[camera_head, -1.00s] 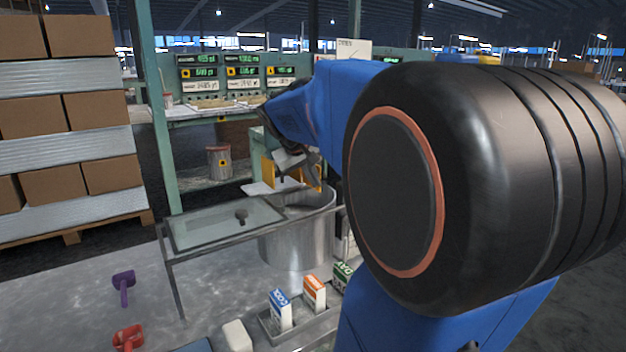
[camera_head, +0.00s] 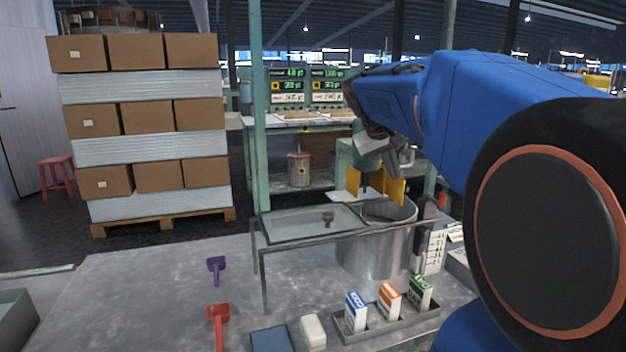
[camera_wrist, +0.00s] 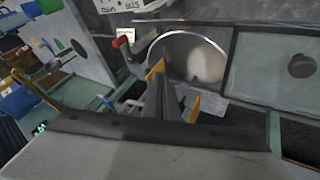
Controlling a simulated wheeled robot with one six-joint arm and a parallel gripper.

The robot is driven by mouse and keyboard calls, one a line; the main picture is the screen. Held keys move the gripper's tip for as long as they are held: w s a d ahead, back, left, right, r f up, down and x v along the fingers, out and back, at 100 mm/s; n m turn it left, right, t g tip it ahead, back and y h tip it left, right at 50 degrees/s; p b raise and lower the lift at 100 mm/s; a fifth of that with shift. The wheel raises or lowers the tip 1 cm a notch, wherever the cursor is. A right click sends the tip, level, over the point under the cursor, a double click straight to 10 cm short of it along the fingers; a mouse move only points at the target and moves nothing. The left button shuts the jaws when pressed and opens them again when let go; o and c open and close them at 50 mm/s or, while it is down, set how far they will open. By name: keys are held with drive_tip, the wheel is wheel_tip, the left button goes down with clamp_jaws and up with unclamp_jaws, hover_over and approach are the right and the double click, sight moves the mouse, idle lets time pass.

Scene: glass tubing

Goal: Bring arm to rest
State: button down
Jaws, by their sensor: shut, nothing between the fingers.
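My blue arm reaches from the right side of the head view over the work table. My gripper (camera_head: 376,187), with yellow-orange fingers, hangs at its end above the mouth of a steel pot (camera_head: 372,252). In the wrist view the gripper (camera_wrist: 172,88) points toward the pot's round opening (camera_wrist: 188,58). The gripper is shut and I see nothing held in it. Part of the pot's rim is hidden behind the fingers.
A glass lid with a dark knob (camera_head: 328,218) lies on a metal frame left of the pot. Several small cartons (camera_head: 390,297) stand in a tray in front. A purple scoop (camera_head: 216,267) and a red scoop (camera_head: 218,318) lie left. Stacked boxes (camera_head: 140,115) stand behind.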

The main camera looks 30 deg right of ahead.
drive_tip(key=s+a+f+n+t+y, duration=0.1)
drive_tip(key=s+a+f+n+y, duration=0.1)
drive_tip(key=s+a+f, duration=0.3)
drive_tip(key=s+a+f+n+y, duration=0.1)
drive_tip(key=s+a+f, duration=0.4)
drive_tip(key=a+f, duration=0.6)
drive_tip(key=s+a+f+n+t+y, duration=0.1)
drive_tip(key=s+a+f+y, duration=0.3)
drive_tip(key=a, duration=1.2)
drive_tip(key=shift+s+f+n+t, duration=0.15)
drive_tip(key=shift+s+f+n, duration=0.2)
drive_tip(key=shift+f, duration=0.65)
drive_tip(key=shift+s+f+n+t, duration=0.15)
drive_tip(key=shift+f+n, duration=0.3)
drive_tip(key=shift+f, duration=0.55)
drive_tip(key=shift+d, duration=0.1)
